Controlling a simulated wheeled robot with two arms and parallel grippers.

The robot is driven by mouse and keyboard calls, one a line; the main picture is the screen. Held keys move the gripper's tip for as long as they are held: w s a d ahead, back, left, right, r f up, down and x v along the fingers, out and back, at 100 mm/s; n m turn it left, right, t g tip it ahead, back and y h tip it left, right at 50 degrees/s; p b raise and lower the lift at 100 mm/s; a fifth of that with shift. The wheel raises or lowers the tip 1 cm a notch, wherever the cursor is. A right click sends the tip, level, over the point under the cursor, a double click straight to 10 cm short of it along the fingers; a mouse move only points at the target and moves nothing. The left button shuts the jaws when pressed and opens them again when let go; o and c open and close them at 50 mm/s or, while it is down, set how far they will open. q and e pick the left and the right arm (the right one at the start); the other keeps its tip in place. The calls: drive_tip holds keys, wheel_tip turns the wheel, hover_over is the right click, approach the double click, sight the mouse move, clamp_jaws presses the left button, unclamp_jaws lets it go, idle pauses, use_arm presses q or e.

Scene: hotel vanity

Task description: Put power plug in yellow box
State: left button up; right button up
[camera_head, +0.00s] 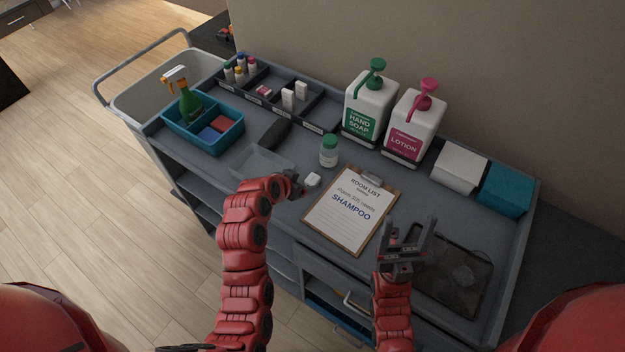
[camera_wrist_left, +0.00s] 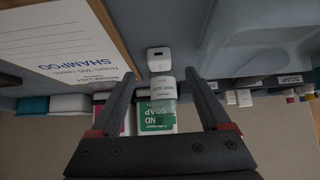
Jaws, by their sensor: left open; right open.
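The power plug (camera_head: 313,180) is a small white block lying on the cart top, left of the clipboard. In the left wrist view the plug (camera_wrist_left: 159,60) shows its dark port, just beyond the fingertips and roughly centred between them. My left gripper (camera_head: 294,184) is open and empty, close to the plug's left side; I cannot tell whether it touches. The left fingers also show in the left wrist view (camera_wrist_left: 163,79), spread apart. My right gripper (camera_head: 413,236) is open and empty, right of the clipboard and above the dark tray. I cannot make out a yellow box.
The clipboard (camera_head: 351,210) lies right of the plug. A green-capped bottle (camera_head: 328,152) stands behind it, and a clear tray (camera_head: 262,163) lies to the left. Soap (camera_head: 369,106) and lotion (camera_head: 412,128) dispensers stand at the back. A dark tray (camera_head: 462,277) is at right.

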sight(311, 180)
use_arm(q)
drive_tip(key=shift+p+x, duration=0.35)
drive_tip(key=shift+x, duration=2.3)
drive_tip(key=shift+r, duration=0.1)
clamp_jaws()
